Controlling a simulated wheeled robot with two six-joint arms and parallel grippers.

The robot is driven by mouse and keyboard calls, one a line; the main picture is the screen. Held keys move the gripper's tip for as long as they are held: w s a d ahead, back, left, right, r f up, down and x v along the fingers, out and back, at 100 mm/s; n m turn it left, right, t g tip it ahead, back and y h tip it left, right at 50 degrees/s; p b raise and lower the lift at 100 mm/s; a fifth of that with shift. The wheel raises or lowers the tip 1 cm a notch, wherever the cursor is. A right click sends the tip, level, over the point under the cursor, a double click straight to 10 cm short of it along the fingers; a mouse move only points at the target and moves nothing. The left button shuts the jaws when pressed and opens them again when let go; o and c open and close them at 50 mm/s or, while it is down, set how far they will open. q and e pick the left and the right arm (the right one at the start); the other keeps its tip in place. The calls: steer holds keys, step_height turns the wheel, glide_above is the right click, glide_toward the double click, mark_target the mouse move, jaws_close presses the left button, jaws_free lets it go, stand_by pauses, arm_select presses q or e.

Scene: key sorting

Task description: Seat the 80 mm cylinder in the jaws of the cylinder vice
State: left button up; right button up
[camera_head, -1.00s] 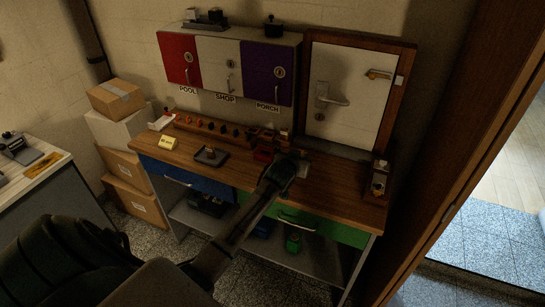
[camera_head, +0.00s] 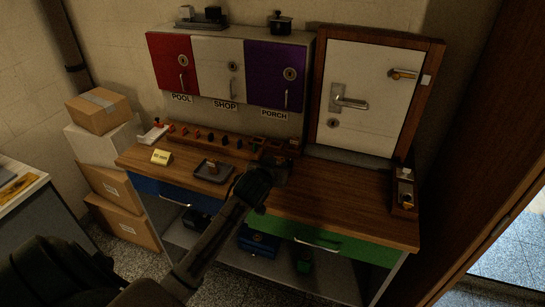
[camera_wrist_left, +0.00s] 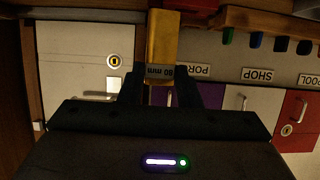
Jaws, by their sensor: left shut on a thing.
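My left gripper (camera_head: 276,177) is over the middle of the wooden workbench. In the left wrist view its fingers (camera_wrist_left: 162,92) are shut on the brass-coloured 80 mm cylinder (camera_wrist_left: 163,40), whose dark label reads "80 mm". In the head view the cylinder is too dark to make out at the fingers. I cannot pick out the cylinder vice with certainty. A dark tray (camera_head: 226,179) with a small brownish piece on it lies on the bench to the left of the gripper. My right gripper is not in view.
A wooden rack (camera_head: 205,141) with several small coloured items runs along the bench's back. Red, white and purple cabinets hang above. A framed door panel (camera_head: 366,98) and a small wooden stand (camera_head: 404,205) are at right. The right bench top is clear.

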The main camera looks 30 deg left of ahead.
arm_select(q)
steer(key=w+a, duration=0.1)
steer(key=w, duration=0.1)
steer(key=w+a+p, duration=0.1)
steer(key=w+a, duration=0.1)
steer(key=w+a+p, duration=0.1)
steer(key=w+a, duration=0.1)
steer(key=shift+w+a+f, duration=0.25)
steer(key=shift+w+f, duration=0.1)
steer(key=shift+w+a+f, duration=0.1)
steer(key=shift+w+f, duration=0.05)
steer(key=shift+f, duration=0.05)
step_height(320, 180, down, 3)
steer(key=shift+p, duration=0.8)
steer(key=shift+f, duration=0.15)
steer(key=shift+f, duration=0.1)
steer(key=o, duration=1.1)
